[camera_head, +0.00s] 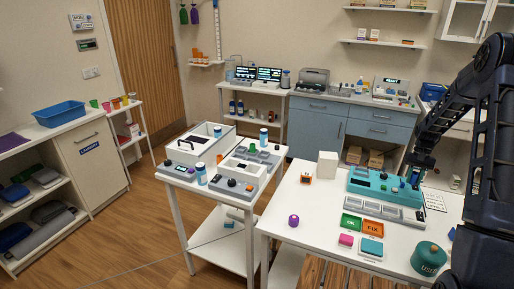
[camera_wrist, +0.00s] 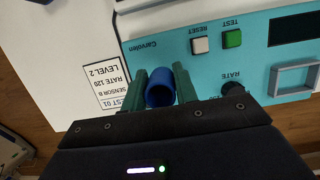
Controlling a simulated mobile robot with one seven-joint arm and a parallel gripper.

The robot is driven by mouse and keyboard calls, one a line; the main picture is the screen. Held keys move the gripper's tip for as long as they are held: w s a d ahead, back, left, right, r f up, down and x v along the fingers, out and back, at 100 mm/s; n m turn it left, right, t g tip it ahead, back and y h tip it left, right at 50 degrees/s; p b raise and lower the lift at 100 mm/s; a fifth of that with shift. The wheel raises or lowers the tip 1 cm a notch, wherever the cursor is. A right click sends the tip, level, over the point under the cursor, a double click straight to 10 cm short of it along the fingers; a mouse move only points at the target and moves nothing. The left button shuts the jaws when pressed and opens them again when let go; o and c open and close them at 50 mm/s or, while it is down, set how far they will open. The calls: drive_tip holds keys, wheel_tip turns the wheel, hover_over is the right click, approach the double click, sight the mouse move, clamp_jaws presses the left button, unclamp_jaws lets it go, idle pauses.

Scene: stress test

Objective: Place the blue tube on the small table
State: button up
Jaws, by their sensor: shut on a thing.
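My gripper (camera_wrist: 160,78) is shut on the blue tube (camera_wrist: 158,92), which sits between its two green fingers in the wrist view. The tube's open end faces the camera. In the head view my gripper (camera_head: 416,172) is low over the right end of the teal tester (camera_head: 372,182); the tube is too small to make out surely there. In the wrist view the tube is over the tester's edge; I cannot tell whether it touches. The tester stands on the right white table (camera_head: 275,240). A smaller white table (camera_head: 202,187) stands left of it, bearing several devices.

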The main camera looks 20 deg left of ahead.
wheel_tip(320, 180, up, 13)
drive_tip(key=w+a+n+t+h, duration=0.1)
drive_tip(key=w+a+n, duration=0.45)
drive_tip(key=a, duration=0.75)
drive_tip(key=w+a+n+t+h, duration=0.1)
drive_tip(key=w+a+n, duration=0.5)
drive_tip(key=a, duration=0.6)
drive_tip(key=w+a+n+t+h, duration=0.15)
drive_tip(key=w+a+n, duration=0.5)
drive_tip(key=a, duration=0.65)
drive_tip(key=n+t+y, duration=0.3)
drive_tip(key=n+y, duration=0.2)
drive_tip(key=n, duration=1.7)
hover_over(246, 145)
drive_tip(key=shift+s+d+f, duration=0.1)
drive_tip(key=shift+s+f, duration=0.05)
drive_tip(key=shift+f, duration=2.15)
drive_tip(key=shift+s+d+f, duration=0.1)
drive_tip(key=shift+s+f, duration=0.05)
drive_tip(key=shift+f, duration=2.1)
drive_tip(key=shift+s+d+f, duration=0.1)
drive_tip(key=shift+s+f, duration=0.05)
drive_tip(key=shift+f, duration=2.15)
drive_tip(key=shift+f, duration=0.15)
drive_tip(key=o, duration=1)
drive_tip(key=shift+o, duration=0.2)
